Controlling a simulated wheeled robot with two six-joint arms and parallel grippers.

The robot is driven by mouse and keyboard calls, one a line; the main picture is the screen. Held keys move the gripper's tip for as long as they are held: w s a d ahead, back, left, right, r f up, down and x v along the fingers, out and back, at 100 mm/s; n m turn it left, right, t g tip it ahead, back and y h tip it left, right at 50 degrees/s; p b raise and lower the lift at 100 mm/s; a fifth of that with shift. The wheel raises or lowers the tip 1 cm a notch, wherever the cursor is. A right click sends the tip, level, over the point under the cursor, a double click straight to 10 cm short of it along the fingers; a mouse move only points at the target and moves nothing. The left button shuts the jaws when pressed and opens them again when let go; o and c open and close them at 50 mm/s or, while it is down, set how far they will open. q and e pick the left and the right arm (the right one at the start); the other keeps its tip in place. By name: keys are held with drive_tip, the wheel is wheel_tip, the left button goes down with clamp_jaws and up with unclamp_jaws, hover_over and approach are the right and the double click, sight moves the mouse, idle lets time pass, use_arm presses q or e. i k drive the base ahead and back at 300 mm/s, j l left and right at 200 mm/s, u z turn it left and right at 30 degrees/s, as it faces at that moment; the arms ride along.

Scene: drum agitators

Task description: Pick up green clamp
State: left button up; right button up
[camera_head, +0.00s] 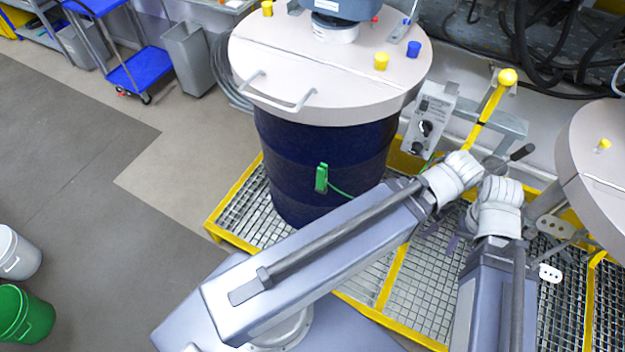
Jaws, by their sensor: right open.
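The green clamp (321,178) hangs upright on the front side of the dark blue drum (290,150). A thin green cable runs from it to the right, behind my arm. My right arm (330,250) crosses the lower middle and bends back at the right, its elbow near the yellow pole. My right gripper (556,250) shows only in part beside the forearm, well to the right of the clamp, apart from it and empty. Its jaws are open, and the forearm hides much of it. My left gripper is not in view.
The drum stands on a yellow-framed grating (235,215) under a pale lid (260,50) with a handle. A control box (428,118) and a yellow pole (492,103) stand to its right. A second lid (590,160) is at far right.

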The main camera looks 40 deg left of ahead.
sight(322, 172)
drive_tip(key=k+j+u, duration=0.15)
drive_tip(key=j+u, duration=0.15)
drive_tip(key=u, duration=0.15)
drive_tip(key=k+j+u, duration=0.1)
drive_tip(key=j+u, duration=0.2)
drive_tip(key=u, duration=0.15)
